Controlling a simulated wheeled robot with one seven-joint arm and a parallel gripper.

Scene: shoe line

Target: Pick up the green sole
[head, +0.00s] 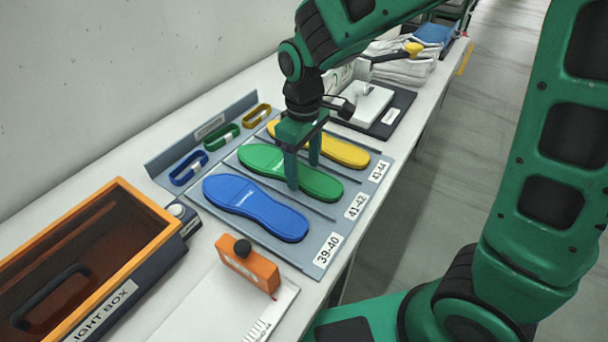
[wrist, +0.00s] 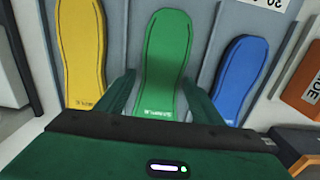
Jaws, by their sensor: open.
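The green sole (head: 262,161) lies flat in the middle lane of the grey tray (head: 301,246), between the blue sole (head: 254,206) and the yellow sole (head: 343,151). My gripper (head: 303,172) is over the green sole, pointing down with its fingers spread. In the wrist view the green sole (wrist: 166,60) runs between the two fingers of my gripper (wrist: 162,98), one on each side. The gripper's body hides the near end of the sole there. The jaws are open and empty. I cannot tell whether the fingertips touch the tray.
Blue, green and yellow bands (head: 226,136) lie along the tray's back edge. A light box (head: 135,250) with an orange frame stands at the left, and an orange block (head: 247,265) in front. A dark board with a white device (head: 370,105) stands behind the tray.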

